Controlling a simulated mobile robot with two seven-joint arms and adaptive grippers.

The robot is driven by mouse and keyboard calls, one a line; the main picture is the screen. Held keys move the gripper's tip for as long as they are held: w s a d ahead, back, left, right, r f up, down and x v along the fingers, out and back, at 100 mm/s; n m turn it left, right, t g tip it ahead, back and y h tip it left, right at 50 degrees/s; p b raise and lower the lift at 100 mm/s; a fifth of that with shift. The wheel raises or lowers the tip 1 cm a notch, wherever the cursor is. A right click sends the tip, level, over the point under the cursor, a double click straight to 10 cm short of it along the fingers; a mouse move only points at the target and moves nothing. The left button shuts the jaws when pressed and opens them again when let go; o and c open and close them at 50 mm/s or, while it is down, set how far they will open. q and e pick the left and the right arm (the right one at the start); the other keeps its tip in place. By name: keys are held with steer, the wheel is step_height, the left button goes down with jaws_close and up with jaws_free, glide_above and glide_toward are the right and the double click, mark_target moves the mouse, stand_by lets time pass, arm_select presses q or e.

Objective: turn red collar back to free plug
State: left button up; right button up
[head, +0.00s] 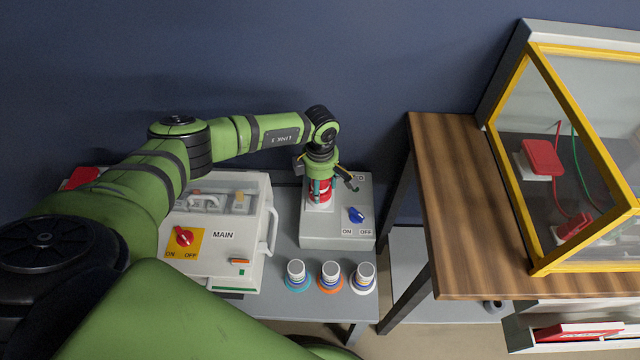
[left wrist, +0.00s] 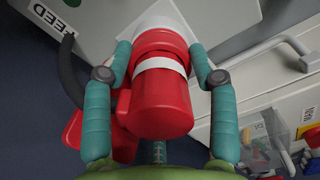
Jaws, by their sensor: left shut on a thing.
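The red plug with its red collar (left wrist: 158,45) stands in a socket on the grey socket box (head: 322,228). A white band shows between the collar and the plug body (left wrist: 160,108) in the left wrist view. My left gripper (left wrist: 162,65) comes down from above with its two teal fingers on either side of the collar, shut on it. In the head view the gripper (head: 320,190) hides part of the plug. A blue switch (head: 356,215) on the box front sits above ON and OFF labels. My right gripper is not in view.
A white MAIN box (head: 222,260) with a red rotary switch stands left of the socket box. Several capped plugs with coloured rings (head: 330,276) stand in front. A wooden table (head: 455,215) with a yellow-framed case is on the right.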

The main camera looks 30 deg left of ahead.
arm_select(q)
steer(key=n, duration=0.6)
stand_by(0.3)
steer(key=shift+n, duration=0.3)
steer(key=o, duration=0.9)
